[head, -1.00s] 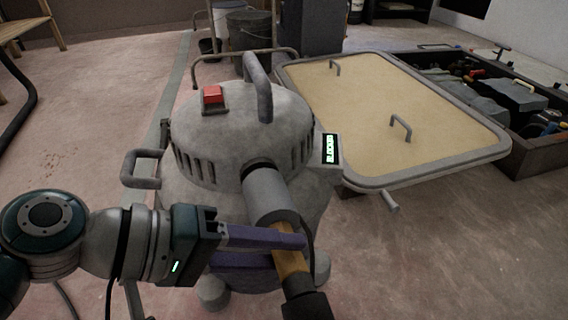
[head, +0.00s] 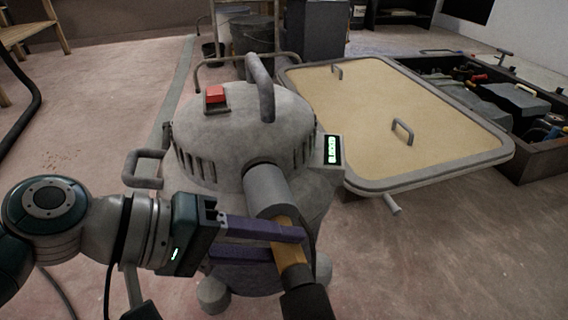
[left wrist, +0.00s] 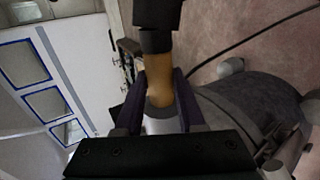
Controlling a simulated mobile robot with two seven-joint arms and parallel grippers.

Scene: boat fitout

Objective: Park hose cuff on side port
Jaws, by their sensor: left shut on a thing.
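The grey shop vacuum (head: 245,120) stands upright on the floor, with a red switch on its lid. Its side port, a grey tube (head: 268,190), points toward me and down. My left gripper (head: 300,238) has purple fingers and is shut on the tan hose cuff (head: 290,254), with the black hose (head: 305,303) running off below. The cuff lines up with the port and its upper end meets the port mouth; how deep it sits is hidden by the fingers. In the left wrist view the cuff (left wrist: 158,75) lies between both fingers. My right gripper is not seen.
A framed tan panel (head: 400,115) with two handles lies right of the vacuum. An open tool crate (head: 540,160) is at the far right. Buckets (head: 252,38) stand behind. Bare floor is free on the left and front right.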

